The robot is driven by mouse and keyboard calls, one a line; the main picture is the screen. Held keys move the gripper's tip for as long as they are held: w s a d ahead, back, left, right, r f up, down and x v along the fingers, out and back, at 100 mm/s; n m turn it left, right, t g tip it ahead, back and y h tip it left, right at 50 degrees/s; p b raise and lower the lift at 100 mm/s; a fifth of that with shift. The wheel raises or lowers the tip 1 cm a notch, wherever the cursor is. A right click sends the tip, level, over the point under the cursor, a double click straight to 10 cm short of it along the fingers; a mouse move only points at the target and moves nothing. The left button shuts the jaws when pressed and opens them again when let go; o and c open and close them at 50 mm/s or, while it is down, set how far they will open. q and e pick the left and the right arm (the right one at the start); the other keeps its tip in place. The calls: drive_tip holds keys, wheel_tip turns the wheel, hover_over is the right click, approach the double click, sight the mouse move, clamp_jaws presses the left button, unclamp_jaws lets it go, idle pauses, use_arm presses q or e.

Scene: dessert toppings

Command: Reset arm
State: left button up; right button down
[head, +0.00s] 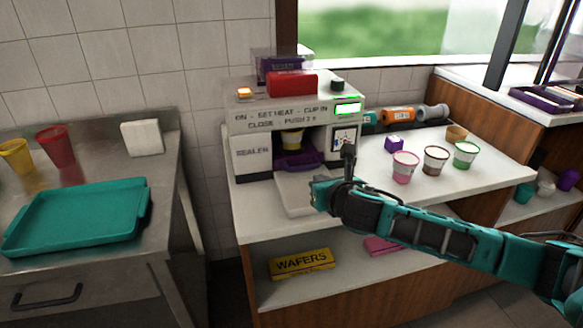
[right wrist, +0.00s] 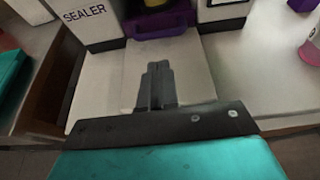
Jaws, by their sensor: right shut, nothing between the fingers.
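My right arm, teal and black, reaches in from the right in the head view. Its gripper (head: 348,158) is in front of the sealer machine (head: 253,158), near its right side. In the right wrist view the fingers of this gripper (right wrist: 158,70) are together and empty, above the pale tray plate (right wrist: 190,65) of the sealer. The plate also shows in the head view (head: 294,190). A yellow cup (head: 293,138) sits in a purple holder (head: 298,160) inside the sealer's opening. My left gripper is out of the picture.
A teal tray (head: 75,243) lies on the left metal table. A yellow wafers box (head: 301,263) lies on the lower shelf.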

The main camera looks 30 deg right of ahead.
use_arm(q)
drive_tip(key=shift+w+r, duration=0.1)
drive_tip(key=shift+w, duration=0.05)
use_arm(e)
drive_tip(key=s+a+f+m+g+y, duration=0.1)
drive_tip(key=s+a+f+m+g, duration=0.1)
drive_tip(key=s+a+f+m, duration=0.45)
drive_tip(key=s+a+f+m+g, duration=0.2)
drive_tip(key=s+a+m+g, duration=0.15)
drive_tip(key=s+m, duration=0.4)
drive_tip(key=s+a+f+m+g+y, duration=0.1)
drive_tip(key=s+a+m+g, duration=0.1)
drive_tip(key=s+m, duration=0.65)
drive_tip(key=s+a+f+m+g+y, duration=0.1)
drive_tip(key=s+a+f+m+g, duration=0.1)
drive_tip(key=s+m, duration=0.6)
drive_tip(key=w+a+f+t+y, duration=0.1)
drive_tip(key=w+a+f+t, duration=0.1)
drive_tip(key=w+f+t, duration=0.5)
drive_tip(key=shift+w+a+f+y, duration=0.3)
drive_tip(key=shift+w+f+y, duration=0.1)
drive_tip(key=shift+w+f, duration=0.35)
drive_tip(key=shift+r+m, duration=0.1)
drive_tip(key=shift+m, duration=0.15)
